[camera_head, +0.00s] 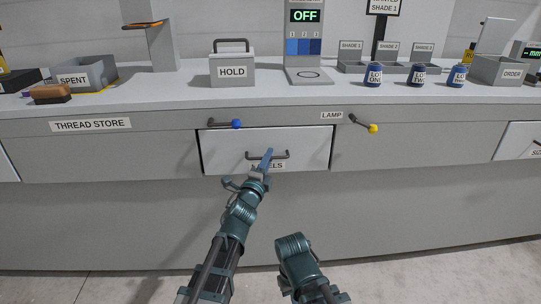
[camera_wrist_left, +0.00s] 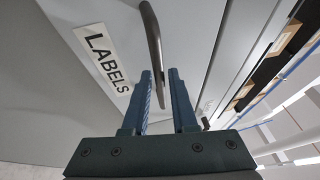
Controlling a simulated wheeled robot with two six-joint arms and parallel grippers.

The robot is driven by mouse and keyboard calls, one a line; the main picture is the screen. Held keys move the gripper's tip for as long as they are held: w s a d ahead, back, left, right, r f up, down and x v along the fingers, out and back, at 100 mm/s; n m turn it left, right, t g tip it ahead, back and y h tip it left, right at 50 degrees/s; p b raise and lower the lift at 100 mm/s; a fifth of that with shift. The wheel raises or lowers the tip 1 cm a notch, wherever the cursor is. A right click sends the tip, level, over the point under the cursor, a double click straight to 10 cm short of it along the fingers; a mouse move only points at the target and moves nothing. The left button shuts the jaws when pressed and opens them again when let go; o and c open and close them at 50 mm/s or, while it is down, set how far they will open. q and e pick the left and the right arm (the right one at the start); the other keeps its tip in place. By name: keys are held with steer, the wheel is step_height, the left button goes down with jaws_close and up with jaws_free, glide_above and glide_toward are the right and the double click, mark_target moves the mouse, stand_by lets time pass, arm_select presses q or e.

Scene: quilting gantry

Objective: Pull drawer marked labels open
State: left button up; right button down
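The drawer marked LABELS (camera_head: 220,150) is a pale front panel in the middle of the grey counter. It looks flush or nearly flush with the counter face. Its dark bar handle (camera_head: 283,155) also shows in the left wrist view (camera_wrist_left: 151,35). The LABELS plate (camera_wrist_left: 103,58) is partly covered by my left gripper in the head view. My left gripper (camera_head: 267,157) is at the handle. In the left wrist view its two fingers (camera_wrist_left: 160,80) stand on either side of the bar, with small gaps visible. Part of my right arm shows low in the head view, without clear fingers.
A lever with a blue knob (camera_head: 237,124) sits just above the drawer. A lever with a yellow knob (camera_head: 373,128) is beside the LAMP plate (camera_head: 332,115). The HOLD box (camera_head: 232,72) and several blue jars stand on the counter top. The floor in front is clear.

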arm_select(q)
steer(key=shift+w, duration=0.2)
jaws_close()
stand_by(1.3)
